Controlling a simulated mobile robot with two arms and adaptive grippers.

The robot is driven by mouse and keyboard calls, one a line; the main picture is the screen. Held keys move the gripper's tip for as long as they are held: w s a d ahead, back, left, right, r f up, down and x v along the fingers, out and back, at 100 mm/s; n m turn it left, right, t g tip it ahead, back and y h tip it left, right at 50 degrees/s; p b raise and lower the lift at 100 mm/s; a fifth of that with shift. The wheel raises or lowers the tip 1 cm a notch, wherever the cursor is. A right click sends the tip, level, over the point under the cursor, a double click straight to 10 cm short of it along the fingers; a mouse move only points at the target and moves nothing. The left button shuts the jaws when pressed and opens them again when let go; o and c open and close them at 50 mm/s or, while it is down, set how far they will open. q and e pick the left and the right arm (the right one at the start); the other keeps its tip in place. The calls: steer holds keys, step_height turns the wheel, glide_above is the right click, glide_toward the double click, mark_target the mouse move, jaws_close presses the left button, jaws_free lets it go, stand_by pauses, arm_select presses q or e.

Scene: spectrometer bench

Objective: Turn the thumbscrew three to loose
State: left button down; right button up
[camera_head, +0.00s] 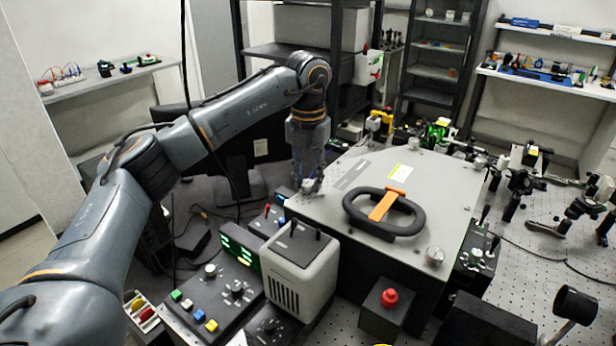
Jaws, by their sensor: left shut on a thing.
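The spectrometer is a large box with a flat light-grey lid (322,211) in the middle of the camera_head view. My left arm comes in from the left, and my left gripper (312,186) points down at the lid's left corner. It is shut on a thumbscrew there, which the fingers mostly hide. A second silver knurled thumbscrew (434,257) stands at the lid's front right corner. A third one (413,144) is at the far edge. No number can be read on them. My right gripper is not in view.
A black loop handle (384,213) with an orange bar (384,206) rises from the lid's middle. A grey power unit (300,262), a button panel (217,292) and a red button box (389,298) stand in front. Optics crowd the perforated bench at right.

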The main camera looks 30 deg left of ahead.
mark_target(308, 182)
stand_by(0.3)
arm_select(q)
steer(key=c, duration=1.1)
jaws_free()
steer(key=shift+o, duration=0.2)
steer(key=shift+r, duration=0.1)
step_height(308, 182, up, 12)
